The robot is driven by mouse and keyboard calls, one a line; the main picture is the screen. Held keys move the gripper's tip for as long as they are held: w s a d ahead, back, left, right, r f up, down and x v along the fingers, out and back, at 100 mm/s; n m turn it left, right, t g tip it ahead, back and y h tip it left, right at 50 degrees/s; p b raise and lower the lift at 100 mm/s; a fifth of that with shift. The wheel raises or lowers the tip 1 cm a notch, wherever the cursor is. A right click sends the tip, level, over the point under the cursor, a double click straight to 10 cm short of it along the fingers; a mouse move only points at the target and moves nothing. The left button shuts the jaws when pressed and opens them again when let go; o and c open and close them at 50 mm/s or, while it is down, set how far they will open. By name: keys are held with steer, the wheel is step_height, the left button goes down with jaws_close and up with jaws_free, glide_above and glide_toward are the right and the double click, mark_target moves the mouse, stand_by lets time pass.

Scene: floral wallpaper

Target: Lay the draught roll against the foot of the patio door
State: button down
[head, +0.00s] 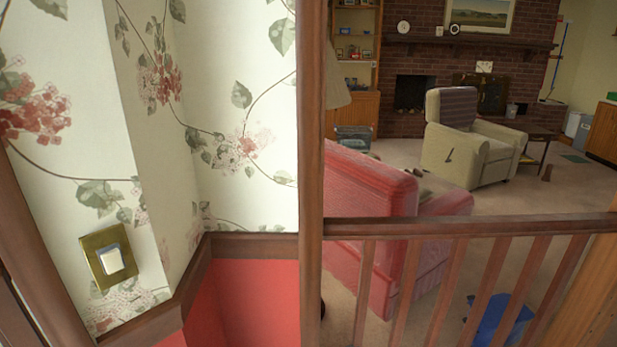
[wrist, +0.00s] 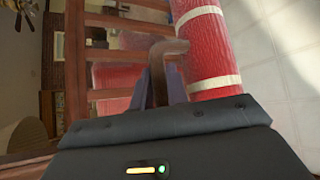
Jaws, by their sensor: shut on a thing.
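The draught roll (wrist: 208,60) shows in the wrist view as a red, glossy cylinder with white bands, running up past the top edge. My gripper (wrist: 165,75) is shut on a brown bent piece (wrist: 168,48) that reaches to the roll's side and looks like its handle. The roll hangs just right of the fingers; its lower end is hidden behind the gripper body. Neither my gripper nor the roll shows in the head view. I cannot make out a patio door in either view.
A wooden railing (head: 470,226) crosses the head view at right, beside a wooden post (head: 312,150). Beyond it stand a red armchair (head: 365,190) and a cream armchair (head: 465,140). A floral wall (head: 240,110) with a brass switch plate (head: 108,258) is close at left.

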steer(key=shift+w+d+f+n+t+y, duration=0.3)
steer(key=shift+w+n+t, duration=0.1)
steer(key=shift+w, duration=0.15)
steer(key=w+r+n+t+y+p, duration=0.2)
steer(key=w+r+n+t+y, duration=0.25)
steer(key=w+n+y, duration=0.2)
step_height(320, 180, up, 7)
steer(key=s+n+y+p, duration=0.1)
steer(key=n+y+p, duration=0.2)
steer(key=p, duration=1.1)
steer(key=shift+s+a+f, duration=0.2)
steer(key=shift+s+a, duration=0.15)
steer(key=shift+s, duration=0.05)
steer(key=shift+f, duration=0.15)
steer(key=s+f, duration=0.4)
steer(key=f, duration=0.1)
steer(key=shift+s+f, duration=0.15)
steer(key=shift+s, duration=0.05)
